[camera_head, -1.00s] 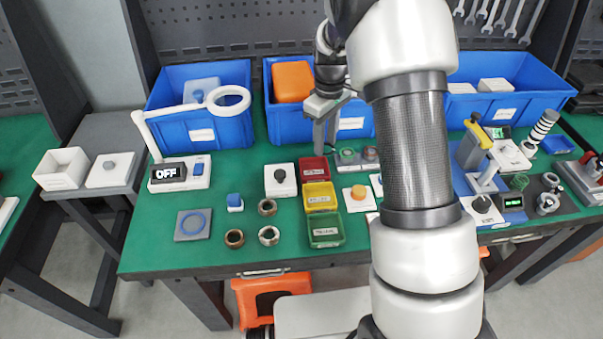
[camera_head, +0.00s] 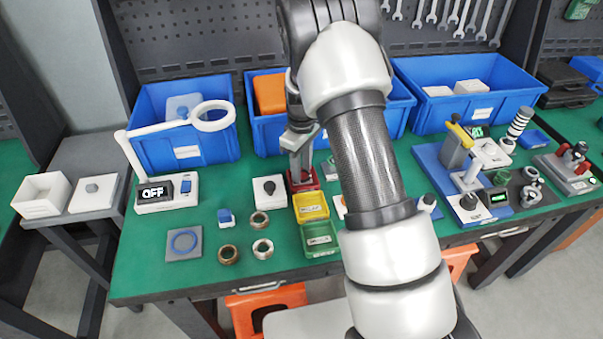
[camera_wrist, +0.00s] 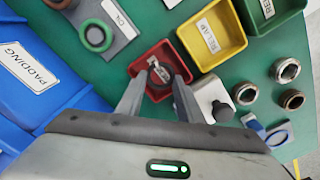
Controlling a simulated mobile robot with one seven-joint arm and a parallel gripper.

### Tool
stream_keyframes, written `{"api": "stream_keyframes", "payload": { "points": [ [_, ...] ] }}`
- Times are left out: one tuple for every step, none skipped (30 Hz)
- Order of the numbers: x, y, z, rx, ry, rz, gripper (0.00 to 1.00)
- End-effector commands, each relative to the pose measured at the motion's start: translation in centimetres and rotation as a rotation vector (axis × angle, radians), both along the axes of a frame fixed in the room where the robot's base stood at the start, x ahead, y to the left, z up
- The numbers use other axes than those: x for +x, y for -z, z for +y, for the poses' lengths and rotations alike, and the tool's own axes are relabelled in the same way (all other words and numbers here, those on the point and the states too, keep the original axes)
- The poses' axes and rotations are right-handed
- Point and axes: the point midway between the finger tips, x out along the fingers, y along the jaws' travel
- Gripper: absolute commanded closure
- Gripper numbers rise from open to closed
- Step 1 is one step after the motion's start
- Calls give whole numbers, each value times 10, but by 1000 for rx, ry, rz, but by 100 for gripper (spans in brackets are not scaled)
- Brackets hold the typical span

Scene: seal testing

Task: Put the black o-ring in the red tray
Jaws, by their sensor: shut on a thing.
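The red tray (camera_head: 305,186) is the rearmost of a red, yellow and green row on the green table; it also shows in the wrist view (camera_wrist: 147,61). My gripper (camera_head: 301,176) is pointing down with its fingertips at the red tray. In the wrist view my gripper (camera_wrist: 160,77) has both fingers over the tray opening, shut on a small dark thing, the black o-ring (camera_wrist: 179,80), mostly hidden by the fingers. I cannot tell whether it touches the tray floor.
The yellow tray (camera_head: 311,207) and green tray (camera_head: 320,238) stand in front. A white block with a black knob (camera_head: 269,190) stands close left. Several metal rings (camera_head: 262,248) lie further left. Blue bins (camera_head: 187,152) line the back.

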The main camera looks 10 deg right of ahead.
Motion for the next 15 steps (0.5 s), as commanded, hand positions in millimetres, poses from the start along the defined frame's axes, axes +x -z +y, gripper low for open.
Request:
{"api": "stream_keyframes", "payload": {
  "points": [
    [-1, 10, 0, 0, 0, 3, 90],
    [-1, 14, 0, 0, 1, 3, 90],
    [-1, 19, 0, 1, 1, 4, 90],
    [-1, 22, 0, 0, 1, 3, 90],
    [0, 22, 0, 0, 1, 1, 90],
    [0, 22, 0, 0, 1, 0, 90],
    [0, 22, 0, 0, 1, -1, 90],
    [0, 22, 0, 0, 1, -1, 90],
    [0, 22, 0, 1, 1, -1, 90],
    [0, 22, 0, 0, 1, 0, 90],
    [0, 22, 0, 0, 1, 0, 90],
    [0, 23, 0, 0, 1, 0, 90],
    [0, 24, 0, 0, 1, 0, 90],
    [0, 25, 0, 0, 1, 0, 90],
    [0, 27, 0, 0, 1, 0, 90]
  ]
}}
